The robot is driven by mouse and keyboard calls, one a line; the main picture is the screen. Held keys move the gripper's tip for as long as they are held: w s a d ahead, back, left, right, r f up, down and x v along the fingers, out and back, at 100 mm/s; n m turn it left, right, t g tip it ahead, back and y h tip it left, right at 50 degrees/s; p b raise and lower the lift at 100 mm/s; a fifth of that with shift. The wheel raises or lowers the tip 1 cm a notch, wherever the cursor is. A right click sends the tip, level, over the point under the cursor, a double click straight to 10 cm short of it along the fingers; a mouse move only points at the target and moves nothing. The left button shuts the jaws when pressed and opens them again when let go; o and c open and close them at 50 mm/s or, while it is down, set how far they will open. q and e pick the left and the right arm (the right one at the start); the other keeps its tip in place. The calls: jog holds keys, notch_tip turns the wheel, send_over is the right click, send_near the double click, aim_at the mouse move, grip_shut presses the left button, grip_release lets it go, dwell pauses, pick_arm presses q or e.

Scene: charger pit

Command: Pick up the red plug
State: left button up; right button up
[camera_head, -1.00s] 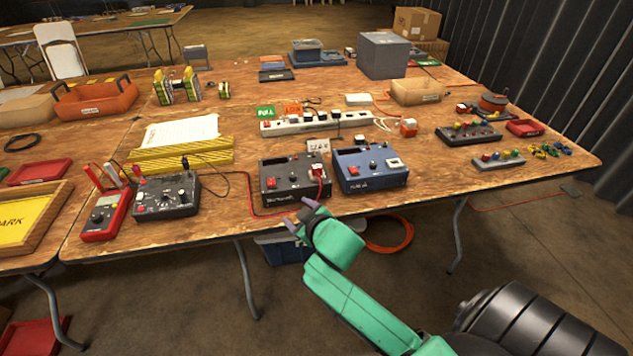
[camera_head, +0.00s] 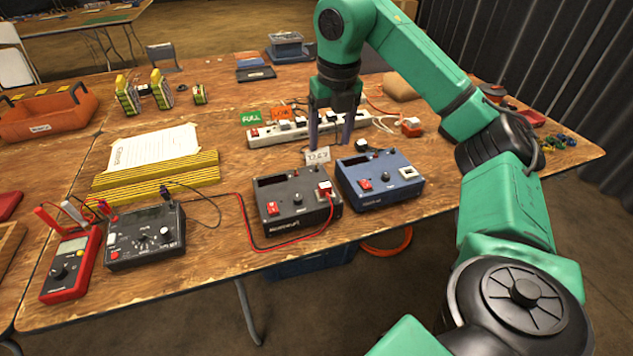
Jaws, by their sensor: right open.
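A small red plug (camera_head: 327,189) sits at the white socket on the right of the black box (camera_head: 285,211), with a red lead running from it. My right gripper (camera_head: 331,132) points down with its two dark fingers apart and nothing seen between them. It is behind the black box and the blue box (camera_head: 379,181), in front of the white power strip (camera_head: 290,131), and apart from the red plug. The fingers hide part of the strip. My left gripper is out of view.
A tag reading 12.6V (camera_head: 318,156) stands behind the black box. A dark meter (camera_head: 146,237) and a red multimeter (camera_head: 70,265) are at left, near yellow striped bars (camera_head: 155,178). An orange-and-white plug (camera_head: 411,126) lies right of the strip.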

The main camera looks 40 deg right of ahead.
aim_at(325, 185)
jog(key=f, duration=0.4)
jog(key=f+b, duration=0.1)
jog(key=f, duration=0.4)
jog(key=w+f+b, duration=0.1)
jog(key=f, duration=0.4)
jog(key=shift+d+f, duration=0.1)
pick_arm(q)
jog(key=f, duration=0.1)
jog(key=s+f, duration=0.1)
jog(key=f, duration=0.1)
pick_arm(e)
grip_shut()
